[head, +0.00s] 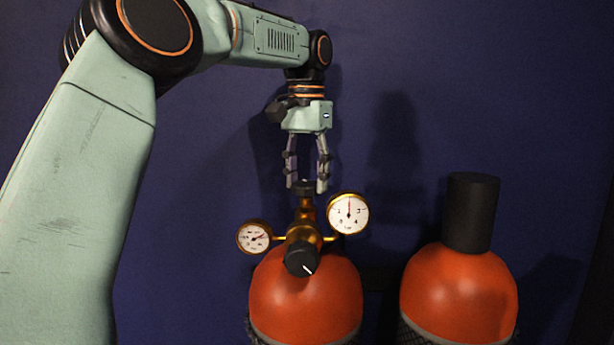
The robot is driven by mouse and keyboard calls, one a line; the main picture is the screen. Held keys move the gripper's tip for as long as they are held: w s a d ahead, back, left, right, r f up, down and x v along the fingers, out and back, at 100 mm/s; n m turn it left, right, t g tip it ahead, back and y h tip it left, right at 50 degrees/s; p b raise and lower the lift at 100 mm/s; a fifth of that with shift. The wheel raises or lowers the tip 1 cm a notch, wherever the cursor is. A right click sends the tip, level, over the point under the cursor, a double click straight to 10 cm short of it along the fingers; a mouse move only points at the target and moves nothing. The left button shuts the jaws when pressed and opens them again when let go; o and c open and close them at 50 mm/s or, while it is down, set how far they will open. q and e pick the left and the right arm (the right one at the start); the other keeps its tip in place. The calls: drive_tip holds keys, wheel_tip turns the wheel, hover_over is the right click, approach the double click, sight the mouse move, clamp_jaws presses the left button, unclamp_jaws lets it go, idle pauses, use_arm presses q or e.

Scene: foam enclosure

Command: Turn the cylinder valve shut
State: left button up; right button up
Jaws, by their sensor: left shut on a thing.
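The cylinder valve (305,207) is brass and stands on top of an orange gas cylinder (305,300) at the centre bottom. Its small dark handwheel (304,187) is at the very top. My left gripper (306,187) points straight down from above and is shut on the handwheel, one finger on each side. The fingers hide part of the handwheel's rim. A black regulator knob (302,259) with a white mark faces me below the valve. My right gripper is not in view.
A right gauge (348,213) and a left gauge (254,238) stick out on either side of the valve, close below the gripper. A second orange cylinder (458,295) with a black cap (471,212) stands to the right. A dark blue wall (400,80) is behind.

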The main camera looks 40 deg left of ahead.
use_arm(q)
drive_tip(key=shift+m, duration=1.6)
drive_tip(key=shift+r, duration=0.1)
drive_tip(key=o, duration=1.1)
drive_tip(key=shift+s, duration=0.25)
drive_tip(key=shift+o, duration=0.2)
drive_tip(key=shift+w, duration=0.1)
drive_tip(key=shift+w, duration=0.1)
